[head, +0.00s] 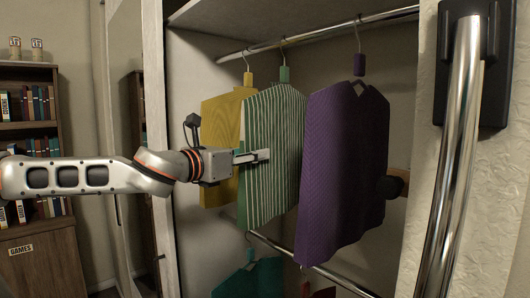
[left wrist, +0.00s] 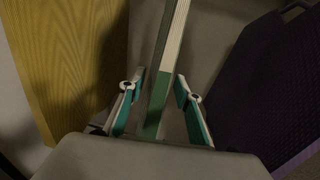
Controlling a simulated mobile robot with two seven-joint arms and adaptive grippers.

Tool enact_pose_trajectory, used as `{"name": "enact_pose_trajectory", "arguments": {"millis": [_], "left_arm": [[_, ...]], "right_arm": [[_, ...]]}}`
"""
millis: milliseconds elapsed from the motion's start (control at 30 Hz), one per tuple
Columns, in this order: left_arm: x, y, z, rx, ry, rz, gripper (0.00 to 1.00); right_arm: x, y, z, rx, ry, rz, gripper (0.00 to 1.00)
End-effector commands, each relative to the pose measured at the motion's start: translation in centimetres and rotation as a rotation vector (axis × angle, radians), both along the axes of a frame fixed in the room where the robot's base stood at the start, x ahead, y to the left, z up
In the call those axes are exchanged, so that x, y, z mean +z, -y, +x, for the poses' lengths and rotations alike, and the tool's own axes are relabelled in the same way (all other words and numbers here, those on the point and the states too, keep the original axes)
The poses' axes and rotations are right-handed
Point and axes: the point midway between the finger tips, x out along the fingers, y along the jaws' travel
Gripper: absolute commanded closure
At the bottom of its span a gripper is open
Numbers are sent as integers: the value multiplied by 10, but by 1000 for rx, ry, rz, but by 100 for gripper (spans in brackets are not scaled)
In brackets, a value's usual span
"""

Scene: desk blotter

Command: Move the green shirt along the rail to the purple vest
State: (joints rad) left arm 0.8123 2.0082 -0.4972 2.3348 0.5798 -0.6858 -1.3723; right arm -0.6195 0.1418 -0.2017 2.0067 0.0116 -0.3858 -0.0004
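The green-and-white striped shirt (head: 275,185) hangs from a hanger with a green tag on the upper rail (head: 330,33), between a yellow garment and the purple vest. The purple vest (head: 342,165) hangs to its right. A gap separates their hangers, though the vest overlaps the shirt's lower right edge in the head view. My left gripper (head: 252,157) is at the shirt's left part. In the left wrist view, the open fingers (left wrist: 160,102) stand either side of the shirt's edge (left wrist: 160,85), with gaps on both sides. My right gripper is not in view.
The yellow garment (head: 220,130) hangs close on the left of the shirt. A lower rail (head: 310,265) holds a teal garment (head: 250,280). The cabinet's left side panel (head: 157,120) stands beside my arm. A large metal handle (head: 455,150) is at the right. Rail beyond the vest is bare.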

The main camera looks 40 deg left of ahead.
Motion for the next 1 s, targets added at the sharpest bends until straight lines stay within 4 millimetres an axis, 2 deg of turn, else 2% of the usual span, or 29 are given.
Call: {"name": "enact_pose_trajectory", "arguments": {"millis": [167, 300, 533, 667, 1000], "left_arm": [[1, 0, 10, -3, 1, -1, 67], [0, -2, 27, -1, 0, -6, 67], [-1, -5, 52, -1, 0, -6, 67], [6, -5, 57, -2, 9, -5, 67], [4, -7, 72, -1, 5, -4, 67]], "right_arm": [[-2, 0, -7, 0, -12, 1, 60], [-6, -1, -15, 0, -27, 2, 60], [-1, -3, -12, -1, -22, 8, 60], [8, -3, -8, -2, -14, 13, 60], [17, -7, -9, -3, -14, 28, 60]]}}
